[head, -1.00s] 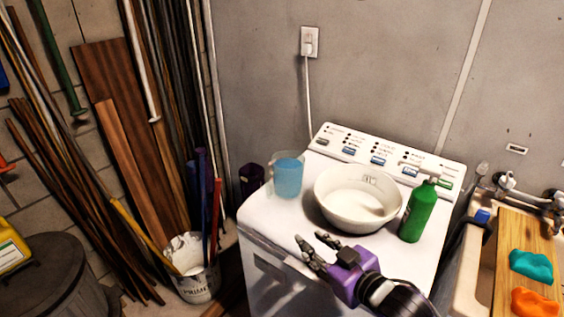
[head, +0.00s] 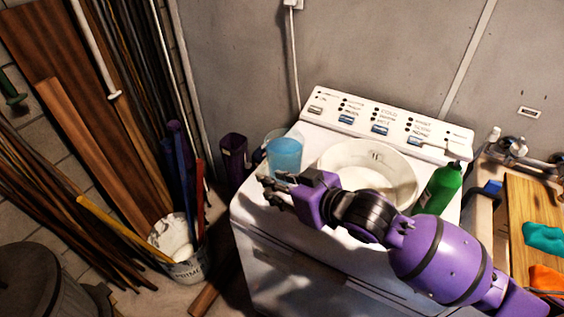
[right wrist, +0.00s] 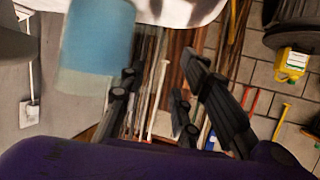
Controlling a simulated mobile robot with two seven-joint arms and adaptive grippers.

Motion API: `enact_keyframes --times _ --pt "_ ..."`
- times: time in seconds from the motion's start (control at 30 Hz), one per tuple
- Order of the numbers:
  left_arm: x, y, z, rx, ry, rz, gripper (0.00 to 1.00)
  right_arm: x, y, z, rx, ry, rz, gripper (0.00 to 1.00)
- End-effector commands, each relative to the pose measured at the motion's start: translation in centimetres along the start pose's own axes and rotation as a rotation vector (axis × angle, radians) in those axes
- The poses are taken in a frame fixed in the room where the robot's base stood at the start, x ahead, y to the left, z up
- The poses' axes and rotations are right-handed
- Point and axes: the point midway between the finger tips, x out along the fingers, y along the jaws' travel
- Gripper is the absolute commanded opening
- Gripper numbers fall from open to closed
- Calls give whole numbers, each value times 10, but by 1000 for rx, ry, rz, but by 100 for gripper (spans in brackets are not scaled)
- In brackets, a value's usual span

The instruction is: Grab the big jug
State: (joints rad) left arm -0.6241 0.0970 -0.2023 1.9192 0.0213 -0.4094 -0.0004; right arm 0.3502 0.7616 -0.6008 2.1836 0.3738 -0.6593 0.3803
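The big jug (head: 284,158) is clear, with blue contents and a handle on its left. It stands upright on the back left of the white washing machine's top. In the right wrist view the jug (right wrist: 97,38) fills the upper left, beside the fingers and not between them. My right gripper (head: 267,190) is just in front of the jug at the machine's left front. Its fingers are spread and empty in the right wrist view (right wrist: 163,88). My left gripper is out of view.
A white basin (head: 372,162) sits right of the jug, partly behind my right arm. A green bottle (head: 438,189) is farther right. A dark purple container (head: 233,155) stands left of the machine (head: 262,265). A bucket (head: 185,262) with poles is at the left.

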Motion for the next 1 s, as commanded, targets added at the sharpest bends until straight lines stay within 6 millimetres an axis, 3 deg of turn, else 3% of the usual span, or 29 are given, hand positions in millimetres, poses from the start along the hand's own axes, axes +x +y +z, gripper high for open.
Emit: enact_keyframes --times 0.13,0.3,0.57,0.8,1.0 --pt "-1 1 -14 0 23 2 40 22 1 -12 -6 9 2 30" --pt "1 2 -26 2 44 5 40 42 1 -9 -4 5 2 30" --pt "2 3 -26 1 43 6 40 46 0 -7 -4 3 1 30" --pt "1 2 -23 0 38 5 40 45 0 -7 -4 3 1 1" --pt "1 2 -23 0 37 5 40 45 1 -7 -4 3 2 0"
